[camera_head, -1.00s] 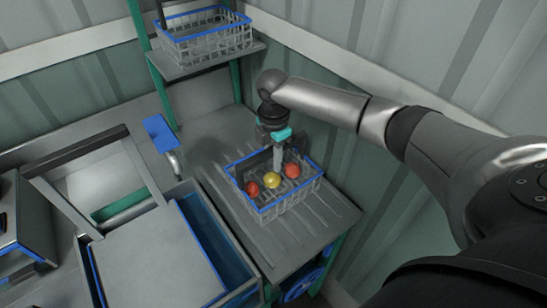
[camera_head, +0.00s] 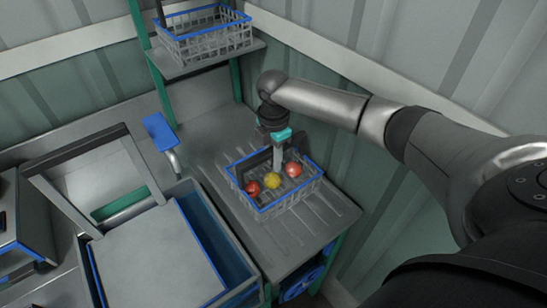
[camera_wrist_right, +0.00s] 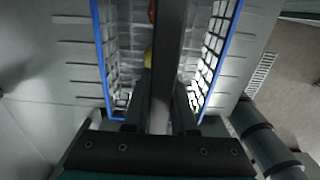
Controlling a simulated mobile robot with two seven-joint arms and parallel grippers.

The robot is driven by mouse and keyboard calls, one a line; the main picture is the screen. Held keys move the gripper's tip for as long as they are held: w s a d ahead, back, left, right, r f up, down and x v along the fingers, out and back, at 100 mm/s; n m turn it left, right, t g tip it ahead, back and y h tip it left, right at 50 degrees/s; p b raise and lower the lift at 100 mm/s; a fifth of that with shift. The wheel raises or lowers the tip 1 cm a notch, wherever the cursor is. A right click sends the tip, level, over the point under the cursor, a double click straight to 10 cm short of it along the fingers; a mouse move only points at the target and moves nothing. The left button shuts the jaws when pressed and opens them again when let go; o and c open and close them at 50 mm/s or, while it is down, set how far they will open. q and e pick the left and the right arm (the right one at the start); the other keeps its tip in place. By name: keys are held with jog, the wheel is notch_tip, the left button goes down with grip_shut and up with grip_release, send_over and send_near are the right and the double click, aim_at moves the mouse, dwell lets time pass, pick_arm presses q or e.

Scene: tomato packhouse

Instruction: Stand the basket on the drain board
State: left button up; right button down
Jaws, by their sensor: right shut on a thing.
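The wire basket (camera_head: 284,205) with a blue rim is on or just above the grooved drain board (camera_head: 310,229); whether its base touches cannot be told. It looks upright and holds two red tomatoes (camera_head: 293,170) and a yellow one (camera_head: 272,181). My right gripper (camera_head: 278,163) reaches down from above at the basket's far side and is shut on the basket's upright handle. In the right wrist view the gripper (camera_wrist_right: 160,118) is around a grey bar, with the basket's blue rim (camera_wrist_right: 102,60) on both sides. My left gripper is not in view.
Another blue-rimmed basket (camera_head: 205,40) stands on a shelf (camera_head: 180,66) above the bench. A blue-handled tap (camera_head: 160,135) stands left of the drain board. A sink (camera_head: 215,245) with a grey panel over it lies at lower left. A corrugated wall is close on the right.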

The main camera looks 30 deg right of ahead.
jog(key=shift+f, duration=0.2)
jog(key=c, duration=0.6)
grip_release()
jog(key=shift+f, duration=0.1)
jog(key=shift+c, duration=0.2)
jog(key=c, duration=0.3)
notch_tip(320, 180, up, 7)
jog(key=p, duration=0.8)
